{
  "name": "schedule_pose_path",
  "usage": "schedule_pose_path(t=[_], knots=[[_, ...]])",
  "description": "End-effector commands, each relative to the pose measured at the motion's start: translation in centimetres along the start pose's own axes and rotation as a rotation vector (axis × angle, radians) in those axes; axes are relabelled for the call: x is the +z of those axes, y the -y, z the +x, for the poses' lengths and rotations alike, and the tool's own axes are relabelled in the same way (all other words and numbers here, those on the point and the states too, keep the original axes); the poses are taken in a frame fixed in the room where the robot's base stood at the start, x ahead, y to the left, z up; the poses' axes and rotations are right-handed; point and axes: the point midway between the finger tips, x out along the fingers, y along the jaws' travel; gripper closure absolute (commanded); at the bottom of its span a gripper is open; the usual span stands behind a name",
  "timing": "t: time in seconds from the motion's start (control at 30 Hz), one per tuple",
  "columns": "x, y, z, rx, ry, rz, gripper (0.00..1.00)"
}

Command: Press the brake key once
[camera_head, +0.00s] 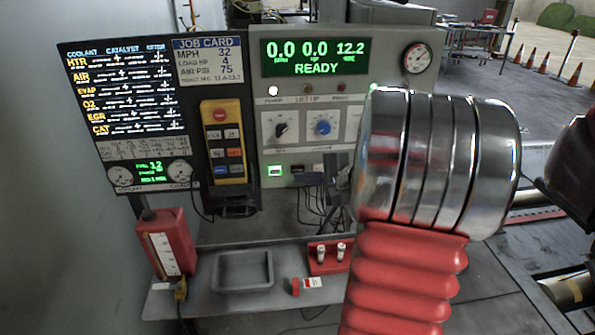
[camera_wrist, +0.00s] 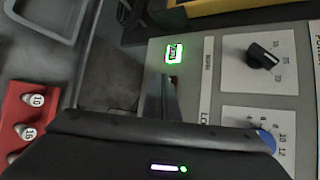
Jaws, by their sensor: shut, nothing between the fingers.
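The grey console (camera_head: 350,55) has a low row of keys. A green-lit key (camera_head: 275,171) is at its left end, and it also shows in the wrist view (camera_wrist: 174,54). A dark key (camera_head: 297,170) is beside it. My gripper (camera_head: 332,172) is shut and empty in front of the right part of this row and hides what is behind it. In the wrist view my fingers (camera_wrist: 162,88) point toward the console beside the green key. I cannot tell whether they touch it. A yellow pendant (camera_head: 223,165) with several keys hangs left of the console. I cannot read which key is marked brake.
The display (camera_head: 315,57) shows READY and zeros. Two knobs (camera_head: 281,130) (camera_head: 322,128) sit above the key row. My arm hides the console's right side.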

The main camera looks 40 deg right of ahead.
Motion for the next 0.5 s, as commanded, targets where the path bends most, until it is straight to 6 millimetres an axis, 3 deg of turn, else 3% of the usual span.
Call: schedule_pose_path(t=[0.5], knots=[[-0.39,0.50,0.48,0.000,0.000,0.000,1.00]])
